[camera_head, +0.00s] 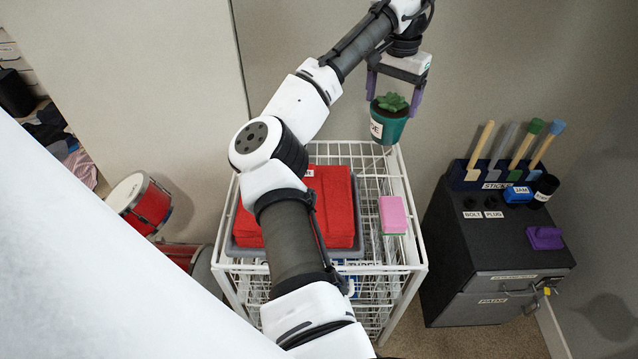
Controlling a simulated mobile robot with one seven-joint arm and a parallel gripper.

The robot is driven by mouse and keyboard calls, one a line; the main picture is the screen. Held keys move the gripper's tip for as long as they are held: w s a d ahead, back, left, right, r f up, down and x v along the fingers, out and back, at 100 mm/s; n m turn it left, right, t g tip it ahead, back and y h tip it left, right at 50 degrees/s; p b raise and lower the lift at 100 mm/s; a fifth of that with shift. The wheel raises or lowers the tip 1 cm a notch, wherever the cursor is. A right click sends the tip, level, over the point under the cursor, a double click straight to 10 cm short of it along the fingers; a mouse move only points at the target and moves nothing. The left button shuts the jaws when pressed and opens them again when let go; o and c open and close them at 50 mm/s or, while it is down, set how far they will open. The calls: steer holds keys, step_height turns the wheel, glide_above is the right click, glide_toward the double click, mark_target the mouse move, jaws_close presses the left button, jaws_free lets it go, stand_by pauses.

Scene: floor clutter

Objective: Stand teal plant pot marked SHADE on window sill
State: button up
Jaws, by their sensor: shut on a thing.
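The teal plant pot (388,128) holds a small green succulent. A white label on its left side shows only in part, its last letters visible. My gripper (395,95) is shut on the pot, with one purple finger on each side near the rim. The pot hangs upright, above or just behind the back of a white wire rack; I cannot tell its exact height. I see no window sill in this view.
The white wire rack (408,212) holds a red folded cloth (335,205) in a grey tray and a pink sponge (393,214). A dark cabinet (470,260) at the right carries a stick holder (490,175) and small items. A red drum (140,203) stands left.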

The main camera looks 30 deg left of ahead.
mark_target(387, 126)
step_height(387, 126, down, 20)
steer(key=shift+r, duration=0.15)
stand_by(0.4)
steer(key=o, duration=1.2)
step_height(387, 126, up, 10)
steer(key=shift+r+b, duration=0.25)
steer(key=shift+b, duration=0.05)
steer(key=shift+r, duration=0.7)
